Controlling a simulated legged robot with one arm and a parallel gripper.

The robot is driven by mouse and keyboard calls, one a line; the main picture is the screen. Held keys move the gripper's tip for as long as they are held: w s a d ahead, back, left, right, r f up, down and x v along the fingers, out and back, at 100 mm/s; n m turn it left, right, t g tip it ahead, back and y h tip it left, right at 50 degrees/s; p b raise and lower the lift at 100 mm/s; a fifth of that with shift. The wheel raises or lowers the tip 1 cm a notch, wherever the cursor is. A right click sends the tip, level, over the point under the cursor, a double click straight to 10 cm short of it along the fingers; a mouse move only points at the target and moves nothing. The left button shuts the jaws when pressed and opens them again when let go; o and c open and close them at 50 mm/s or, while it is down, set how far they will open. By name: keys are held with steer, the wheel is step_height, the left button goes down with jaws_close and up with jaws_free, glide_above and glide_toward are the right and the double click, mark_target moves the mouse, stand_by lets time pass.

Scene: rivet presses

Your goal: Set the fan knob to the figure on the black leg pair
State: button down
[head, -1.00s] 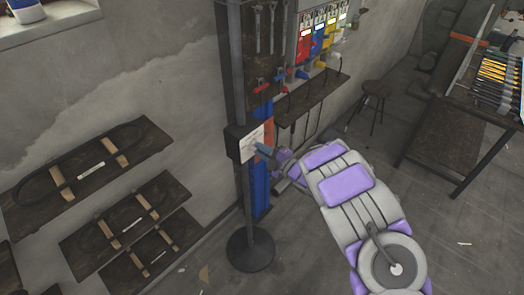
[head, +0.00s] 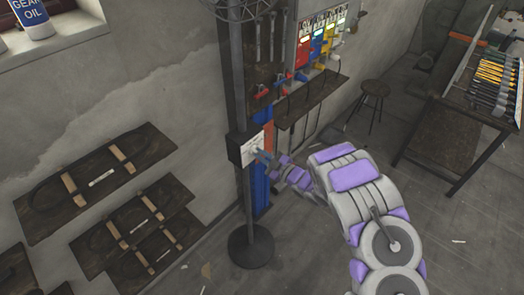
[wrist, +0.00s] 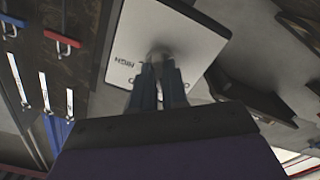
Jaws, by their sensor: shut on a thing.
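The fan stand carries a dark control box (head: 234,150) with a white dial plate on its pole. My gripper (head: 262,154) is at the front of this plate. In the wrist view my two fingers (wrist: 158,88) are shut on the fan knob (wrist: 160,52), a small grey piece at the middle of the white plate (wrist: 150,20). "HIGH" shows upside down left of the fingers; other lettering is partly hidden by them. Which mark the knob points to cannot be told. I cannot make out a black leg pair or a figure on it.
Wall boards (head: 95,180) with pale labels are at left. A tool panel with coloured units (head: 318,45) and a shelf (head: 312,98) stands behind the pole. A stool (head: 372,92) and a tool table (head: 455,140) are at right. The fan's round base (head: 250,246) is on open floor.

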steer(key=m+p, duration=0.5)
steer(key=m, duration=0.1)
steer(key=shift+s, duration=0.1)
steer(key=m+p, duration=0.5)
steer(key=m, duration=0.5)
steer(key=shift+f, duration=0.1)
steer(key=shift+m+p, duration=0.6)
steer(key=shift+m, duration=1.5)
steer(key=c, duration=1.2)
jaws_free()
steer(key=shift+f, duration=0.1)
steer(key=shift+o, duration=0.3)
